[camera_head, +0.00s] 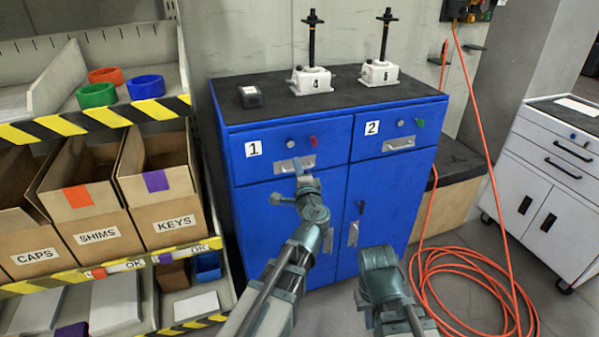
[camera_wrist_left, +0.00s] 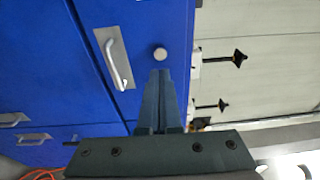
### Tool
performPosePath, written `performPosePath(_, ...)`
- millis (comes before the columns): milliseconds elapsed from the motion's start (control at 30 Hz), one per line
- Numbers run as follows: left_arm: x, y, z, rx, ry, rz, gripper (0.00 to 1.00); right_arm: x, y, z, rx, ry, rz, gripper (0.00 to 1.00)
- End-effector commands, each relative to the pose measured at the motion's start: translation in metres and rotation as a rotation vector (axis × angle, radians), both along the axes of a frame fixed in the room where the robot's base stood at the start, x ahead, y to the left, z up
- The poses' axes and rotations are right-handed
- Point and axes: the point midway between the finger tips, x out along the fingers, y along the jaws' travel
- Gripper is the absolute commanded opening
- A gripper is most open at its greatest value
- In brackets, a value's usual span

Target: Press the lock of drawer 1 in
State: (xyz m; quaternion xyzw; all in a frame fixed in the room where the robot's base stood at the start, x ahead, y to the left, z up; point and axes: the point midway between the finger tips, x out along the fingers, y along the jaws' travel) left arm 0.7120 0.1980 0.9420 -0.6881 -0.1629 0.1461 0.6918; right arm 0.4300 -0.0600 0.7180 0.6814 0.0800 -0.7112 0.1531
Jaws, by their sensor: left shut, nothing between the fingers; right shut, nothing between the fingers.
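Drawer 1 (camera_head: 270,168) is the blue left drawer of the cabinet, marked by a white "1" label (camera_head: 253,149). Its lock (camera_head: 291,143) is a small round grey button above the metal handle (camera_head: 282,167). The lock also shows in the left wrist view (camera_wrist_left: 160,53), beside the handle (camera_wrist_left: 119,60). My left gripper (camera_head: 298,166) is shut and empty, in front of the drawer near the handle. In the left wrist view its fingertips (camera_wrist_left: 161,73) point at the drawer front, just short of the lock in the picture; contact cannot be told. My right gripper (camera_head: 378,256) is shut, low before the cabinet.
Drawer 2 (camera_head: 370,146) is beside drawer 1. Two screw jacks (camera_head: 311,80) (camera_head: 380,72) and a small black box (camera_head: 250,97) stand on top. A bin shelf (camera_head: 110,262) is left; an orange hose (camera_head: 470,290) lies right.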

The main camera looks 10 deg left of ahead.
Motion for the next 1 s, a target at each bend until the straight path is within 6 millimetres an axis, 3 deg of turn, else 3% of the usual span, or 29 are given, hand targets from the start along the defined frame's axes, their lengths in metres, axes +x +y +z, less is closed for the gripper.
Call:
performPosePath(100,0.027,0.011,0.001,0.0,0.0,0.002,0.0,0.0,0.0,0.001,0.0,0.0,0.0,0.0)
performPosePath(400,0.066,0.03,0.002,0.0,0.0,0.0,0.0,0.0,0.0,0.002,0.0,0.0,0.0,0.0)
performPosePath(1000,0.076,0.036,0.002,0.0,0.0,0.0,0.0,0.0,0.0,0.002,0.0,0.0,0.0,0.0)
